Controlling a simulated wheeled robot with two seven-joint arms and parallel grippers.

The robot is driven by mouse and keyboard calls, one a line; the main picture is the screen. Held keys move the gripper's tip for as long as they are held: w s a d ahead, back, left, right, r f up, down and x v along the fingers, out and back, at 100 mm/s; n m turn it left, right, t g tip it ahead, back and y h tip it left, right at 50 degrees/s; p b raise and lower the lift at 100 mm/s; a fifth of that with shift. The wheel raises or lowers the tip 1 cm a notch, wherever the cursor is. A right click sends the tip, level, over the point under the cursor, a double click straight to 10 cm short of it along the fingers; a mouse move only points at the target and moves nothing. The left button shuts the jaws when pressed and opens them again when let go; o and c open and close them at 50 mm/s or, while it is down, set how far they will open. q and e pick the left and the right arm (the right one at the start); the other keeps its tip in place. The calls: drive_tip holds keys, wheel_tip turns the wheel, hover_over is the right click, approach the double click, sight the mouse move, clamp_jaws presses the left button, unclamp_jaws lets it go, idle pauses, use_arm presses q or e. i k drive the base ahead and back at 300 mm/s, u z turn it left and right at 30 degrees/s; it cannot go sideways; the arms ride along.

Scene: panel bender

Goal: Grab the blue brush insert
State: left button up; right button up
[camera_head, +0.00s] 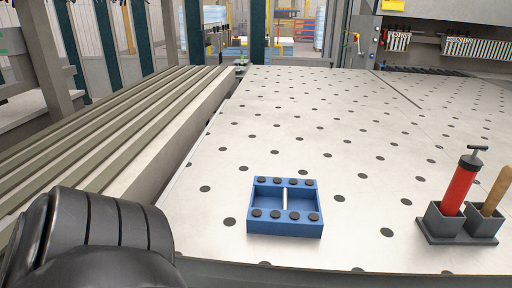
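The blue brush insert (285,229) lies flat on the pale dotted table near its front edge, just right of the middle of the view. It is a blue rectangular frame with dark round pads along its front and back sides and a pale bar across its middle opening. Part of a dark arm of mine fills the lower left corner, left of the insert and apart from it. No gripper fingers show in this view.
A grey holder (458,230) stands to the right with a red-handled tool (460,184) and a wooden-handled tool (496,190). The dotted table (300,120) is clear behind the insert. Long slatted rails (120,125) run along the left. Tooling racks (470,47) stand at the back right.

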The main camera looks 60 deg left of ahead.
sight(278, 206)
drive_tip(key=u, duration=2.8)
drive_tip(key=k, duration=0.2)
drive_tip(key=z, duration=0.5)
